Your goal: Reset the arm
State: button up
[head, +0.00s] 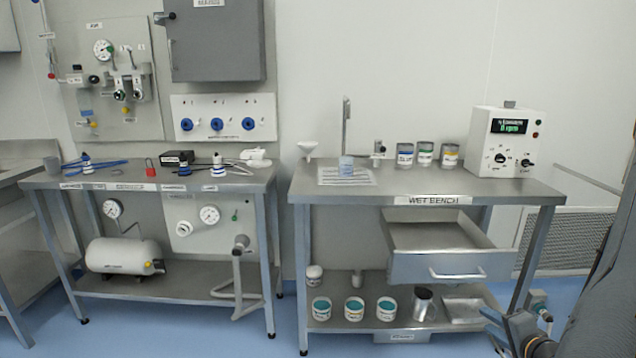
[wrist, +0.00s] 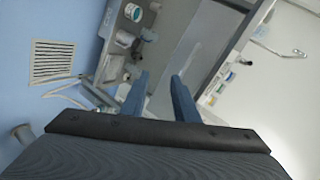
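My arm comes in along the right edge of the head view and bends down to the lower right, in front of the wet bench (head: 440,184). In the wrist view my gripper (wrist: 160,77) has its two blue fingers apart, with nothing held between them. The view past the fingers is tilted and shows the bench's grey drawer and shelf at a distance. The fingers appear clear of both.
The wet bench drawer (head: 450,268) is pulled out, close to my arm. Blue floor (head: 200,335) is clear in front.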

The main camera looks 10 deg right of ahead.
jog(key=w+a+r+n+g, duration=0.2)
jog(key=a+n+g, duration=0.25)
jog(key=a, duration=0.25)
jog(key=w+a+r+n+g, duration=0.2)
jog(key=a+r+n+g, duration=0.1)
jog(key=a+n, duration=0.3)
jog(key=s+a+r+n+g, duration=0.1)
jog(key=s+a+r+n, duration=0.1)
jog(key=s+a, duration=0.2)
jog(key=s+a+r+n+g+y, duration=0.1)
jog(key=s+a+r+n+g, duration=0.1)
jog(key=a, duration=0.8)
jog(key=s+a+r+n+g+y, duration=0.1)
jog(key=s+a+r+n+g, duration=0.1)
jog(key=s+a, duration=0.4)
jog(key=shift+a+r, duration=0.8)
jog(key=shift+a, duration=0.1)
